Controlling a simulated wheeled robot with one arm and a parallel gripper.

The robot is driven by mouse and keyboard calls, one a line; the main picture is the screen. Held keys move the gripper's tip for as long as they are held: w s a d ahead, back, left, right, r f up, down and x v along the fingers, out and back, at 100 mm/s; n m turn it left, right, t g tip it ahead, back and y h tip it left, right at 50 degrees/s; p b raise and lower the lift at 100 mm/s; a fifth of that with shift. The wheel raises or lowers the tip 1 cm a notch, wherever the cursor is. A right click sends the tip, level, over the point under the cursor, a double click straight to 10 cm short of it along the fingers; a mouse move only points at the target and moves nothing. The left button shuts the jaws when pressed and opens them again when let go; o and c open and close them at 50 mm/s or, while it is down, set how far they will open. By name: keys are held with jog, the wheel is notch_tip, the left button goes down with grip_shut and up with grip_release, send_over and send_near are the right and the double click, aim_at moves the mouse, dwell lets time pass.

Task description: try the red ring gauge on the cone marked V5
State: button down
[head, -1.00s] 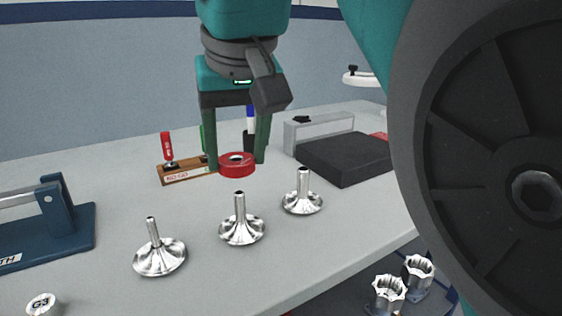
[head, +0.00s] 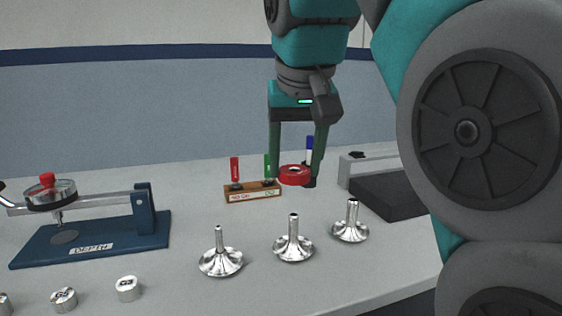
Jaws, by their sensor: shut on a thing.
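My gripper (head: 294,178) is shut on the red ring gauge (head: 295,175), held level between its two fingers above the table. Three shiny metal cones with thin upright stems stand in a slanting row: a left cone (head: 221,258), a middle cone (head: 293,244) and a right cone (head: 350,226). The ring is apart from all of them; in the picture it is just above and behind the middle stem. No V5 mark can be read on any cone.
A wooden block (head: 252,192) with red and green handled gauges stands behind the cones. A blue fixture (head: 105,238) with a dial is at left, small metal cylinders (head: 128,289) in front. A dark block (head: 388,197) lies at right. Grey table (head: 185,297) is clear around the cones.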

aim_at(296, 184)
jog(key=shift+f, duration=0.1)
jog(key=shift+f+b, duration=1.45)
jog(key=shift+f, duration=0.9)
jog(key=shift+f, duration=0.8)
dwell(1.8)
jog(key=shift+r+p, duration=1.15)
jog(key=shift+r, duration=0.85)
